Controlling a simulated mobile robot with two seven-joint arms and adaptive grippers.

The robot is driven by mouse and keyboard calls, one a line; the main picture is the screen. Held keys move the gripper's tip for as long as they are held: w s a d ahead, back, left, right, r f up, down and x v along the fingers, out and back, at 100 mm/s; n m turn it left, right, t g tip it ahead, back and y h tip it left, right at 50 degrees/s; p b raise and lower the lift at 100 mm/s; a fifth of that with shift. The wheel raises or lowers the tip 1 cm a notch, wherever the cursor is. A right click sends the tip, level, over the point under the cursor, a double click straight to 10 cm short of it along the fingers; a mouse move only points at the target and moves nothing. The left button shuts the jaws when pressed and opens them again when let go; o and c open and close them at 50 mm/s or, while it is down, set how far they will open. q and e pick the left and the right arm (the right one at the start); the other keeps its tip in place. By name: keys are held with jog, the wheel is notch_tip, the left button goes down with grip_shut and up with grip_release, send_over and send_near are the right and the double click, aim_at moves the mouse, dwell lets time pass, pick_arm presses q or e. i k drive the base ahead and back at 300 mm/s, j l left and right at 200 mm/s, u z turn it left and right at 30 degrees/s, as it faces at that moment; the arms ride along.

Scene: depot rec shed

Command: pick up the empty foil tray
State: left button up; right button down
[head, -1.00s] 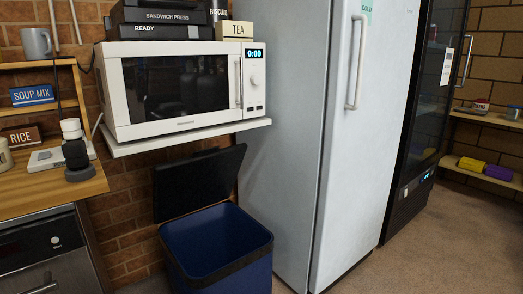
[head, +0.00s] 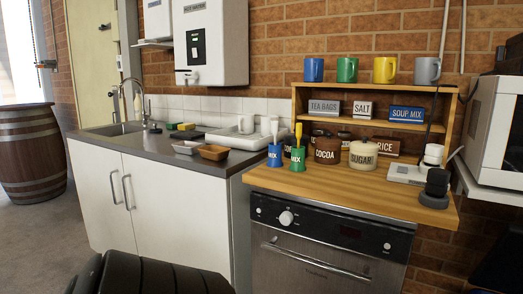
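A small silver foil tray (head: 186,147) sits on the dark counter (head: 150,146), near its front edge and right of the sink. It looks empty, though it is small in view. A similar brown tray (head: 213,152) sits just to its right, close beside it; whether it holds anything is hard to tell. Neither of my grippers shows in the head view. A dark rounded part, likely of my own arm, shows at the bottom left, well below the trays.
The sink (head: 113,129) and tap (head: 134,95) are left of the trays. Sponges (head: 183,127) and a white drainer (head: 232,138) lie behind. A wooden top (head: 300,182) with canisters and jars stands right, above an oven (head: 328,245). A barrel (head: 38,152) stands far left.

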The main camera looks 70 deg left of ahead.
aim_at(188, 148)
jog(key=u, duration=2.65)
jog(key=j+z, duration=0.1)
jog(key=z, duration=0.35)
jog(key=j+z, duration=0.1)
jog(key=z, duration=0.4)
jog(key=j+z, duration=0.1)
jog(key=z, duration=0.35)
jog(key=j+z, duration=0.15)
jog(key=z, duration=0.3)
jog(key=j+z, duration=0.3)
jog(key=k+j+z, duration=0.3)
jog(key=j+z, duration=0.35)
jog(key=k+j+z, duration=0.55)
jog(key=k+j, duration=0.45)
jog(key=k, duration=0.2)
jog(key=k+j+z, duration=0.15)
jog(key=k+j, duration=0.2)
jog(key=k, duration=0.15)
